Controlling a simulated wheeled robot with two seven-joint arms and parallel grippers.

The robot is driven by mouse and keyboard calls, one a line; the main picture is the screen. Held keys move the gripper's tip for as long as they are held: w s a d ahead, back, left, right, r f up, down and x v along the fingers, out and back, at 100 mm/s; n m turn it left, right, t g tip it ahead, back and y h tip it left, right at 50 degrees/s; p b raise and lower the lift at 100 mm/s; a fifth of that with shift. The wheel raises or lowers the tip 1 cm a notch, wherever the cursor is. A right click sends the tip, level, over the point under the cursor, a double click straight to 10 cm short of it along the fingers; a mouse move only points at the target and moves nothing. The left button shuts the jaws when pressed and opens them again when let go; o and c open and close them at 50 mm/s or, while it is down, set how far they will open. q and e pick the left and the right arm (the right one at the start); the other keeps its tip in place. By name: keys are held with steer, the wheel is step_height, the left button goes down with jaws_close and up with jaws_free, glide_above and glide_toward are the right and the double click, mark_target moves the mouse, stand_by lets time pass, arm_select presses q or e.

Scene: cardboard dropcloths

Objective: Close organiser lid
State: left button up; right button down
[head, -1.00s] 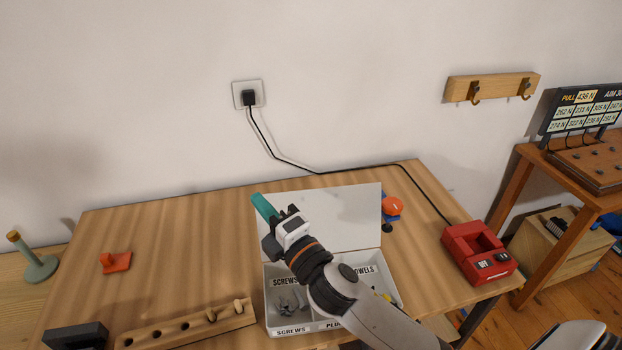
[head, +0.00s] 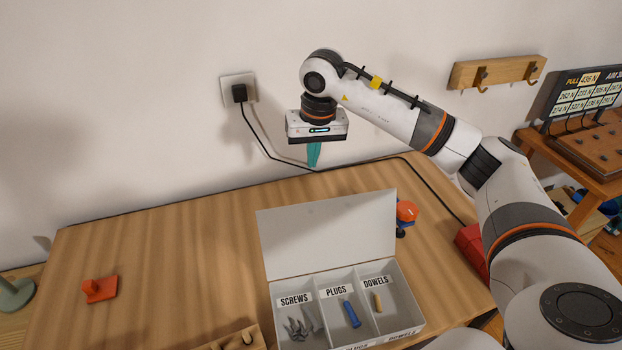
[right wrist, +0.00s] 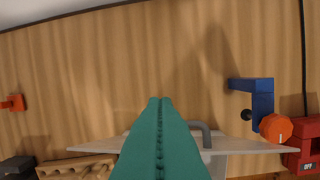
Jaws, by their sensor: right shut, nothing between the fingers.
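The white organiser (head: 421,318) stands near the front of the wooden table. Its compartments are labelled screws, plugs and dowels. Its lid (head: 328,233) stands open, upright at the back edge. My right gripper (head: 314,155) is above the table behind the lid, its teal fingers pointing down, shut and empty. In the right wrist view the fingers (right wrist: 154,100) are together in front of the lid's edge (right wrist: 95,146). A grey curved handle (right wrist: 207,133) shows beside them. My left gripper is not in view.
A blue and orange clamp (head: 406,214) stands right of the lid. A red charger (head: 470,246) with a black cable is farther right, partly behind my arm. An orange block (head: 100,289) lies at left. The table's middle left is clear.

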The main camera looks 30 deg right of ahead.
step_height(320, 180, down, 9)
steer(key=d+p, duration=0.2)
steer(key=p, duration=0.1)
arm_select(q)
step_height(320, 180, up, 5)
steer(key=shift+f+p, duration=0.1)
steer(key=shift+p, duration=0.85)
arm_select(e)
steer(key=s, duration=0.1)
steer(key=s+a, duration=0.1)
steer(key=s, duration=0.1)
steer(key=shift+a+r+h, duration=0.15)
steer(key=shift+r+h, duration=0.15)
steer(key=shift+r, duration=0.1)
steer(key=shift+w, duration=0.1)
